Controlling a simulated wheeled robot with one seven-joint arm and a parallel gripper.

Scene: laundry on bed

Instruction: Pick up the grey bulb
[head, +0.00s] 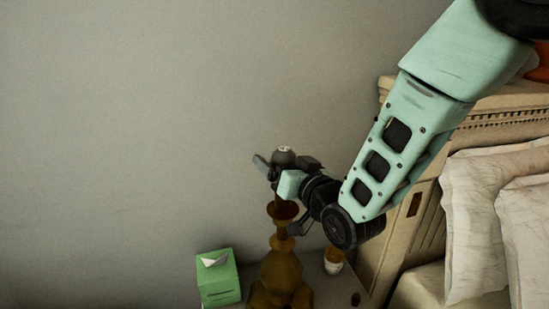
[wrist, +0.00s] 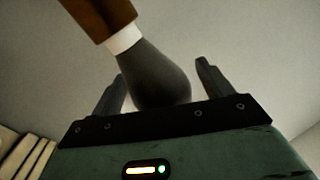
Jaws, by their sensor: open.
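The grey bulb (wrist: 158,78) is dark and rounded, with a white collar joining it to a brown lamp stem (wrist: 98,15) in the wrist view. In the head view the bulb (head: 284,155) sits at the top of the amber-brown lamp (head: 281,270). My gripper (wrist: 160,80) is open, with one finger on each side of the bulb in the wrist view. Gaps show beside both fingers, and the bulb's wide end lies close to the palm. In the head view my gripper (head: 286,163) is at bulb height, partly hiding the lamp's upper stem.
A green tissue box (head: 218,280) stands left of the lamp on the nightstand (head: 315,280). A small white-and-orange container (head: 334,261) stands to its right. The carved headboard (head: 425,205) and pale pillows (head: 475,225) are at the right. A bare wall (head: 120,130) lies behind.

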